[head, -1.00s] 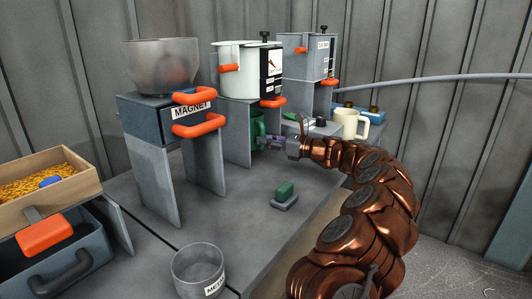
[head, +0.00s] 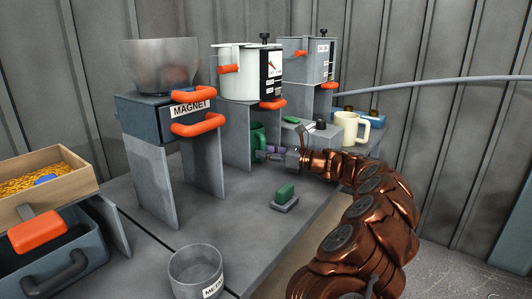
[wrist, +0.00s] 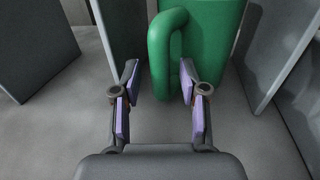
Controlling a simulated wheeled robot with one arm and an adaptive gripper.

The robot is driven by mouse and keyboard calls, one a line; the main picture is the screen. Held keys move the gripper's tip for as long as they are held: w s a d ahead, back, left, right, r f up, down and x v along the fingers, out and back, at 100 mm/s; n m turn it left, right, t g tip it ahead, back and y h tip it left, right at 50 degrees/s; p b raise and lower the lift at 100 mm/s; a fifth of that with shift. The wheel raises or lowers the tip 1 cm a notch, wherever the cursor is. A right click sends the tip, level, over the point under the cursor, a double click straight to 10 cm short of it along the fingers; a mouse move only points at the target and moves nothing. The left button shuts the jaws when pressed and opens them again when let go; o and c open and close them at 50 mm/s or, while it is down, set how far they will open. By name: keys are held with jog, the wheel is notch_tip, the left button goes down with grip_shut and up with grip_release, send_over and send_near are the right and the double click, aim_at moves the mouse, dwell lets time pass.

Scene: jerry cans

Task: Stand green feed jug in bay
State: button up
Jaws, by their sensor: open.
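The green feed jug (head: 257,140) stands upright on the grey bench, between the legs of the stand under the white pot. In the wrist view the jug (wrist: 220,40) is ahead, with its looped handle (wrist: 160,50) on its left side. My gripper (head: 276,152) is low beside the jug on its right in the head view. In the wrist view my gripper (wrist: 160,86) is open, with its purple-padded fingers either side of the lower handle. I see no clear contact. The jug's top is out of the wrist view.
Grey upright panels (wrist: 118,25) flank the jug closely. The white pot (head: 240,72) sits above it. A cream mug (head: 351,129) stands behind my arm. A green-topped block (head: 286,196) and a metal bowl (head: 195,272) stand on the front bench, with bare surface between.

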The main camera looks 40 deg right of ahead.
jog(key=shift+r, duration=0.15)
jog(key=p+v, duration=0.4)
jog(key=v, duration=0.6)
jog(key=shift+s+d, duration=0.25)
jog(key=shift+d, duration=0.05)
jog(key=shift+s+d, duration=0.25)
jog(key=shift+s, duration=0.35)
